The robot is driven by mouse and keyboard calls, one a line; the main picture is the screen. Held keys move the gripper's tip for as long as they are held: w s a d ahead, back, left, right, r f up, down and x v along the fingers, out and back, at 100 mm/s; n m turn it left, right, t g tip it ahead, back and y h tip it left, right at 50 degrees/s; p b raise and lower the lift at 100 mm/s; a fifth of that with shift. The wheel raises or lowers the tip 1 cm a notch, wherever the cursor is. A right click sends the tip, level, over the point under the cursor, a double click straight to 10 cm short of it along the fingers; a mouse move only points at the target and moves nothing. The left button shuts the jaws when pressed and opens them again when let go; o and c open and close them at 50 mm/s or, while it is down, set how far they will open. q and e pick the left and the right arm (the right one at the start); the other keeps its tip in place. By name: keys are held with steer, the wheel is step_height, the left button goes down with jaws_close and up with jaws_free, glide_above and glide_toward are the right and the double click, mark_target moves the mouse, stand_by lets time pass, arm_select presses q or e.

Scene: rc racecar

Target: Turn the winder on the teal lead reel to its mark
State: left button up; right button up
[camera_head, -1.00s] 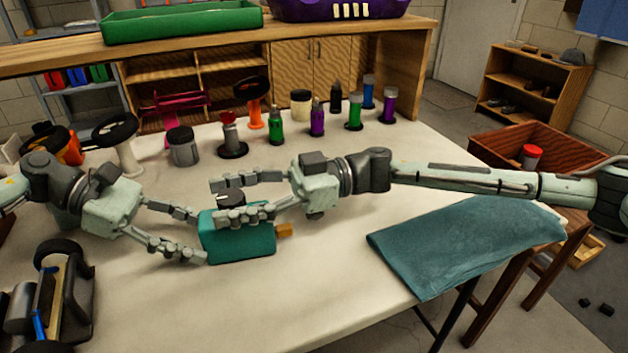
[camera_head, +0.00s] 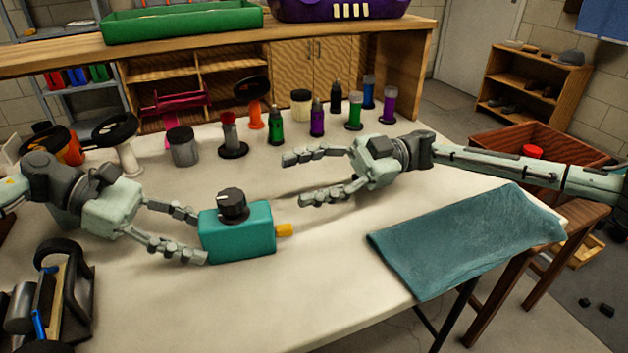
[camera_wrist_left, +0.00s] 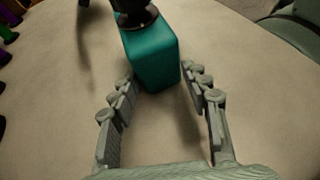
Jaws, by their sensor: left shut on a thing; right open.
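The teal lead reel (camera_head: 240,238) is a teal box standing on the pale table, with a black round winder (camera_head: 233,205) on top and a yellow-orange piece (camera_head: 284,230) on its right side. A light line shows on the winder; I cannot make out the mark. My left gripper (camera_head: 197,236) is shut on the reel's left end, its fingers on either side; the reel and winder also show in the left wrist view (camera_wrist_left: 153,58). My right gripper (camera_head: 292,180) is open and empty, to the right of the reel and apart from it.
A teal cloth (camera_head: 465,240) lies at the table's right edge. Several bottles and jars, such as a grey jar (camera_head: 184,150), stand along the back. A dark car chassis (camera_head: 60,300) sits at the front left. The front middle of the table (camera_head: 330,275) is clear.

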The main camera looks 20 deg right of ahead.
steer(key=n+t, duration=0.2)
steer(key=n, duration=0.3)
steer(key=s+n+t, duration=0.1)
steer(key=n, duration=0.4)
steer(key=s+n+t, duration=0.1)
steer(key=n+t, duration=0.1)
steer(key=n, duration=0.2)
steer(key=shift+s+d+r+n+t, duration=0.1)
steer(key=shift+s+r+n+t, duration=0.2)
steer(key=shift+n, duration=0.1)
arm_select(q)
steer(key=o, duration=1.2)
steer(key=shift+c, duration=0.2)
steer(key=v, duration=1.2)
arm_select(e)
steer(key=shift+f, duration=0.1)
